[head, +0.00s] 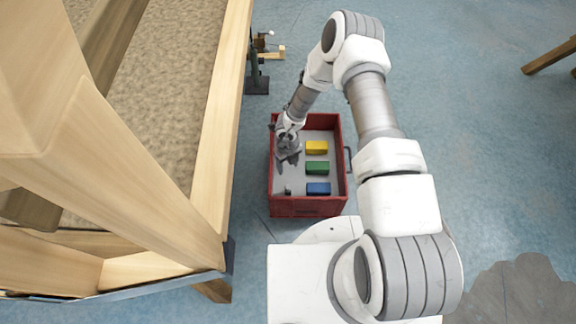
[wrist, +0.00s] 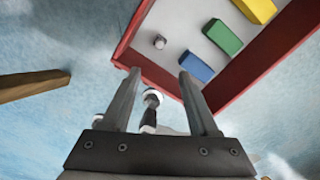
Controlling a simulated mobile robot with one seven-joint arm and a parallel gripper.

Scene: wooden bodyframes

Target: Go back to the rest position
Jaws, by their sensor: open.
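My gripper (head: 287,160) hangs at the left side of the red crate in the head view, pointing down, at the end of my bent arm. In the wrist view the two fingers (wrist: 160,75) are apart with nothing held between them. The red crate (head: 307,207) has a grey floor and also shows in the wrist view (wrist: 150,68). In it lie a yellow block (head: 317,147), a green block (head: 317,168) and a blue block (head: 318,188), in a row right of my gripper. A small dark knob-like thing (head: 288,191) is at the crate's lower left.
A large wooden frame (head: 225,130) with a speckled panel (head: 165,85) stands close on the left. A dark stand (head: 256,85) is behind the crate. A wooden leg (head: 550,57) shows at the far right. Blue floor (head: 475,150) on the right is clear.

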